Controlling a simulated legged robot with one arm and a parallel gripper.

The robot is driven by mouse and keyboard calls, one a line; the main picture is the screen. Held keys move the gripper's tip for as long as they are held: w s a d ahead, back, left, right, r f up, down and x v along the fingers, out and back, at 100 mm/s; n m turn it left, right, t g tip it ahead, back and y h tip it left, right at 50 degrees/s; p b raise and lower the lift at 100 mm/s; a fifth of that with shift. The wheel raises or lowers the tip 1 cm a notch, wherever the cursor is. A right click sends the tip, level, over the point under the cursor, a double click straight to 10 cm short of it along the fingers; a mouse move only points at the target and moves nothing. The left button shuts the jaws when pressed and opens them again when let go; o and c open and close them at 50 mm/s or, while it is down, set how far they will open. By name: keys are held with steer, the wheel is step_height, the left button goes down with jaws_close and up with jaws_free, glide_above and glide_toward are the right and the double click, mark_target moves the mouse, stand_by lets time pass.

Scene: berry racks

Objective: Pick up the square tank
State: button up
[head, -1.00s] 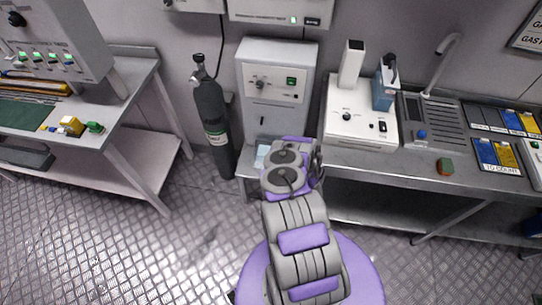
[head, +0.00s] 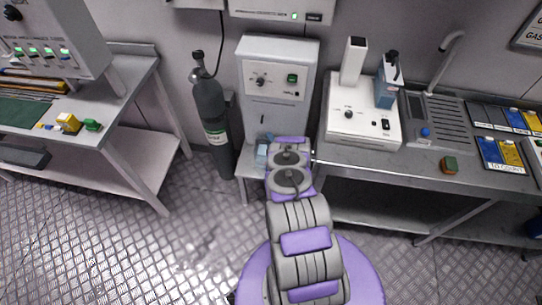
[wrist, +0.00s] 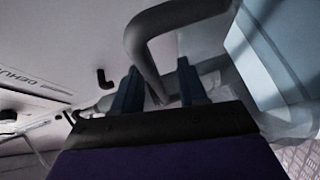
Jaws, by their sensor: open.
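A pale blue, box-like object that looks like the square tank (head: 263,154) sits on the low shelf in front of the grey cabinet, partly hidden by my arm in the head view. In the wrist view, a large pale blue flat-sided thing, likely the tank (wrist: 275,45), fills the right side. My gripper (wrist: 159,82) is open, its two dark blue fingers pointing toward the cabinet, left of the pale blue side. A thick grey curved bar (wrist: 150,35) passes in front of and between the fingers; whether it touches them I cannot tell. My arm hides the gripper in the head view.
The grey cabinet (head: 275,75) stands behind the shelf. A dark gas cylinder (head: 212,120) stands on its left. The right workbench (head: 410,165) carries a white device (head: 360,125) close to my arm. The left bench (head: 130,85) stands apart, with open floor between.

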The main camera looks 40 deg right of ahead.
steer(key=c, duration=0.8)
jaws_close()
steer(key=shift+s+a+f, duration=0.1)
stand_by(0.4)
